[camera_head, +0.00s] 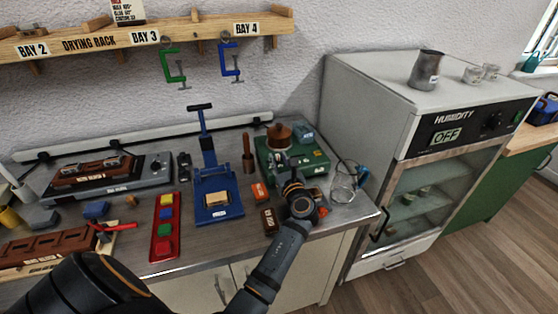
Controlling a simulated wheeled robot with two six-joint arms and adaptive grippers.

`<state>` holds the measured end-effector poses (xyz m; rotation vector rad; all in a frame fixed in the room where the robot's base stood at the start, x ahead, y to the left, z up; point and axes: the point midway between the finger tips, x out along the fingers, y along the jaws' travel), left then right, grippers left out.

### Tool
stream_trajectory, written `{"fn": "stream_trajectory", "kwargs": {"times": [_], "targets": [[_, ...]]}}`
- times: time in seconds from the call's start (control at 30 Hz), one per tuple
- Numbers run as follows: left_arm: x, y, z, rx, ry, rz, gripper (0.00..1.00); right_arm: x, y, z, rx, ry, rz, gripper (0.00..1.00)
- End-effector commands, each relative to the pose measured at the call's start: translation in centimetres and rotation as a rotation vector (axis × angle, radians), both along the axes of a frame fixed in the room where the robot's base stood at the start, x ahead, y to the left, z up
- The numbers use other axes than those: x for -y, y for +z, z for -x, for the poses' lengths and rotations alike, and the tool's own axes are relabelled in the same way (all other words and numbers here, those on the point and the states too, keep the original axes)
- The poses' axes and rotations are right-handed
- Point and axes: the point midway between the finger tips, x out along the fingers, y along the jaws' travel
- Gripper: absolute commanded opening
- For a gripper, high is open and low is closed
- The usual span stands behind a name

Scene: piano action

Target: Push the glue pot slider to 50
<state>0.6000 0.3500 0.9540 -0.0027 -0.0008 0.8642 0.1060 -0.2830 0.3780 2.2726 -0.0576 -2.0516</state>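The glue pot is a copper-brown pot (279,136) set in a green box-shaped base (312,162) at the right part of the bench. Small controls show on the base, but I cannot make out the slider or its setting. My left gripper (282,165) reaches up from below, with its fingertips close against the front of the green base. I cannot tell whether it touches the base or how far its fingers are apart. My wrist hides part of the base's front. My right gripper is not in view.
A blue press (212,196) and a wooden-handled tool (248,154) stand left of the base. Small orange and dark boxes (269,221) lie near my wrist. A wire coil (343,188) lies to the right. The humidity cabinet (400,120) stands beyond the bench's right end.

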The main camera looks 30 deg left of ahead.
Motion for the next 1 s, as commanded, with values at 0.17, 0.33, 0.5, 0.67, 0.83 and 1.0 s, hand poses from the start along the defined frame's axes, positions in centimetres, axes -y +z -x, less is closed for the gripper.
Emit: {"fn": "stream_trajectory", "kwargs": {"times": [0.17, 0.33, 0.5, 0.67, 0.83, 1.0], "targets": [[0.0, 0.0, 0.0, 0.000, 0.000, 0.000, 0.38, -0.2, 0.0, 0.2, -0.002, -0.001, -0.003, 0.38], [0.0, 0.3, 0.0, 0.002, 0.000, 0.001, 0.38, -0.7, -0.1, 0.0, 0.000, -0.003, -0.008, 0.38], [0.0, 3.1, 0.0, 0.006, 0.000, 0.000, 0.38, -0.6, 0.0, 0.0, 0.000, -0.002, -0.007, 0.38], [0.1, 6.7, -0.1, 0.007, 0.000, 0.002, 0.38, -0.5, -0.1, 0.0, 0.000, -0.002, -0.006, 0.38], [0.1, 9.3, -0.1, 0.002, 0.000, -0.001, 0.38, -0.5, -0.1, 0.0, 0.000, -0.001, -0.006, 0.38], [0.1, 10.0, -0.1, -0.002, -0.001, -0.001, 0.38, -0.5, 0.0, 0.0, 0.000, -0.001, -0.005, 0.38]]}}
